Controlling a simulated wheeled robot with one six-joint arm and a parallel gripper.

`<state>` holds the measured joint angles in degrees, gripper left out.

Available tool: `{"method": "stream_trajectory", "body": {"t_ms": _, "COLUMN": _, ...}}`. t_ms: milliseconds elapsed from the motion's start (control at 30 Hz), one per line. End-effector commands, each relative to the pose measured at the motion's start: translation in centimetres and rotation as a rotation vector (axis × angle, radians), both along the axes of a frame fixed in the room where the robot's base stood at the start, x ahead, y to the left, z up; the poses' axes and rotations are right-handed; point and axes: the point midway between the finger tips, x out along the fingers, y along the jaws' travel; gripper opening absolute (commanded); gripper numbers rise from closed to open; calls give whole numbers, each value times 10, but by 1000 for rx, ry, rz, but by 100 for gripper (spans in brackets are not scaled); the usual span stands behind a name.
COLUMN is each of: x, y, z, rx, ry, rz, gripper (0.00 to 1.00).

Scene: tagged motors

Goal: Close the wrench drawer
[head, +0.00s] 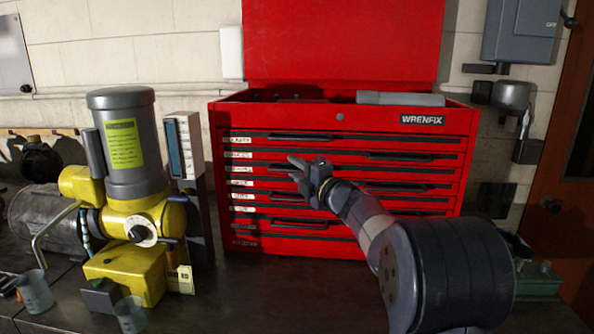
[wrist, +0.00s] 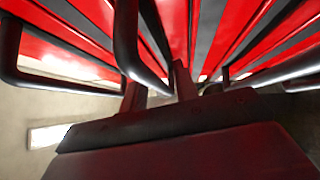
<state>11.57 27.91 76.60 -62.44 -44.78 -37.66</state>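The red tool chest (head: 345,118) stands on the bench, with a stack of shallow drawers and dark bar handles. White labels run down its left side. The second label (head: 240,155) may name the wrenches, but the lettering is too small to be sure. No drawer clearly sticks out in the head view. My gripper (head: 292,168) is in front of the middle drawers, left of centre, with its fingers spread apart. In the wrist view, the fingers (wrist: 160,90) are apart near a dark handle (wrist: 128,45); whether they touch it is unclear. Nothing is held.
A yellow and grey motor (head: 130,190) stands left of the chest, with a tall narrow gauge (head: 185,150) beside it. Small clear beakers (head: 35,291) are at the front left. A green box (head: 537,280) sits at the right behind my arm.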

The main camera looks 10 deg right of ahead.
Motion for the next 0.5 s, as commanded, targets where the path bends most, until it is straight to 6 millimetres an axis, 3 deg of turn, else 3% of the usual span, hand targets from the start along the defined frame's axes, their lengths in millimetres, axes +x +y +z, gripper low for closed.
{"method": "stream_trajectory", "body": {"t_ms": 333, "x": -1, "y": -1, "z": -4, "rx": -1, "ry": 6, "rz": -2, "gripper": 31}}
{"method": "stream_trajectory", "body": {"t_ms": 500, "x": -19, "y": -11, "z": -7, "rx": -2, "ry": 4, "rz": -4, "gripper": 31}}
